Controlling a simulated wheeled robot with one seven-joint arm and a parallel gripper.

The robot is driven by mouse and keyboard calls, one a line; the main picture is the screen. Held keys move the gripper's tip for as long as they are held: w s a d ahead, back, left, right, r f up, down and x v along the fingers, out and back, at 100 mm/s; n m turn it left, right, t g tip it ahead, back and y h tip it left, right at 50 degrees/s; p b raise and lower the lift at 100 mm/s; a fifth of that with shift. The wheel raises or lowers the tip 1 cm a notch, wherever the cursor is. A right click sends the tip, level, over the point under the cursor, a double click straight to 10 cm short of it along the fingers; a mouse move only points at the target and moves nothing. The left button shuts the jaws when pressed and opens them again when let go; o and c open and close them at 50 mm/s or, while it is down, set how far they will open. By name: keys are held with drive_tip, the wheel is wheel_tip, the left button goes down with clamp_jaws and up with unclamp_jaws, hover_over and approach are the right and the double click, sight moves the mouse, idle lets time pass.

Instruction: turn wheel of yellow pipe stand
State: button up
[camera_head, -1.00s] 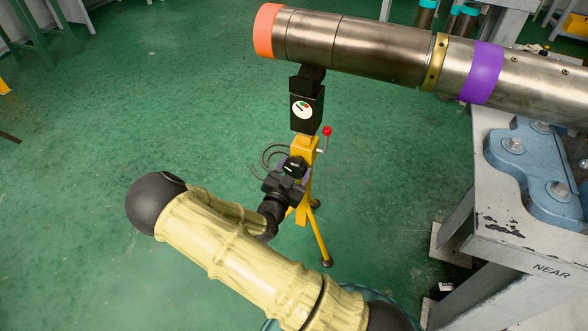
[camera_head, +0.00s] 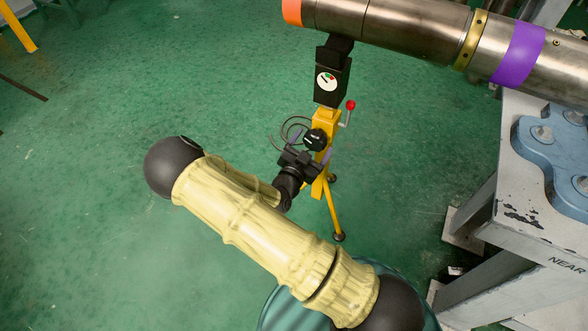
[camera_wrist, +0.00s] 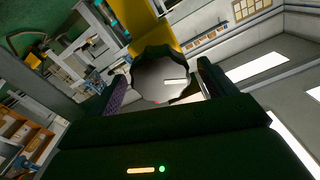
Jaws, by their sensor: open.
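The yellow pipe stand (camera_head: 321,182) stands on the green floor under the end of the steel pipe (camera_head: 395,30). A black wheel (camera_head: 315,139) sits on the front of its yellow body; in the wrist view the wheel (camera_wrist: 162,76) is a dark scalloped disc with a shiny face. My gripper (camera_head: 310,148) is open in front of the wheel. In the wrist view my gripper (camera_wrist: 163,88) has one finger on each side of the wheel, with visible gaps. I cannot tell how deep the wheel sits between the fingers.
A black head with a round gauge (camera_head: 326,82) tops the stand. A red-knobbed crank (camera_head: 350,105) sticks out to the right, and a thin black cable loops at left. A grey bench (camera_head: 515,215) with a blue vise base (camera_head: 560,160) is at right. Open floor lies left.

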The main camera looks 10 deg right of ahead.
drive_tip(key=p+v, duration=0.3)
drive_tip(key=v, duration=1.3)
drive_tip(key=w+f+g+y, duration=0.2)
drive_tip(key=w+g+y, duration=0.2)
drive_tip(key=g+y, duration=0.15)
wheel_tip(320, 180, up, 10)
drive_tip(key=s+d+n+g+y, duration=0.2)
drive_tip(key=n+g+y, duration=0.2)
drive_tip(key=n+y, duration=0.15)
drive_tip(key=s+d+r+n+g, duration=0.2)
drive_tip(key=s+d+r+n, duration=0.3)
drive_tip(key=s+d+r, duration=0.2)
drive_tip(key=shift+s+d+r, duration=0.2)
drive_tip(key=shift+s+d, duration=0.45)
drive_tip(key=shift+d, duration=0.2)
